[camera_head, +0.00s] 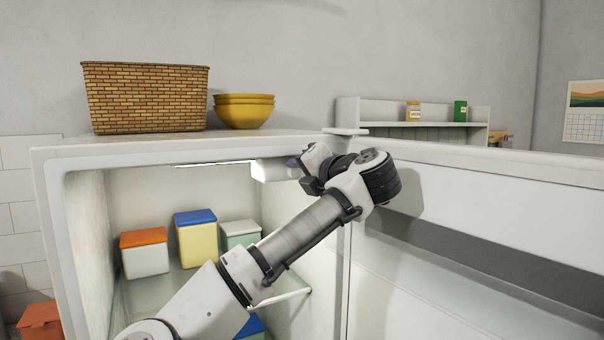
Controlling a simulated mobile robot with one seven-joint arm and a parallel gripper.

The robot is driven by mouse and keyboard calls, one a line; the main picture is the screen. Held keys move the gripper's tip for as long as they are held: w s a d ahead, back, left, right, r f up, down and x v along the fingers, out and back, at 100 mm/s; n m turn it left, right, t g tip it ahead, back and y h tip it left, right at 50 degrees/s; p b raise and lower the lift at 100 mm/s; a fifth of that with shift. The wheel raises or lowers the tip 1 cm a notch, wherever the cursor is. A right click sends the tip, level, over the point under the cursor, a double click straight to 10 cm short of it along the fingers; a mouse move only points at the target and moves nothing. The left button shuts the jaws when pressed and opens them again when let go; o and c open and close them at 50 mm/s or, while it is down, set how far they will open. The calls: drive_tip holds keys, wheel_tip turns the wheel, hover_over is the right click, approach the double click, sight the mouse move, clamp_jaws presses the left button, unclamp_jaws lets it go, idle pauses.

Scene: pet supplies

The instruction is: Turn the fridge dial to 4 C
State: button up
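The fridge (48,190) stands open, with its door (480,240) swung out to the right. A white control housing (267,171) sits under the fridge ceiling at the upper right of the inside, beside a lit strip (215,164). My gripper (298,170) is at the right end of this housing, pointing left into the fridge. The dial's face and its marks cannot be made out; my gripper and wrist cover that area. The fingers are small and partly hidden, so I cannot tell whether they are open, shut or touching the dial.
Inside are an orange-lidded box (145,258), a blue-lidded yellow box (197,243) and a pale green box (240,232) on a glass shelf (165,296). A wicker basket (147,98) and yellow bowls (244,113) stand on top. My arm crosses the opening.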

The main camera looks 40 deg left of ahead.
drive_tip(key=b+v, duration=0.5)
drive_tip(key=v, duration=0.8)
drive_tip(key=shift+d, duration=0.4)
drive_tip(key=shift+s, duration=0.1)
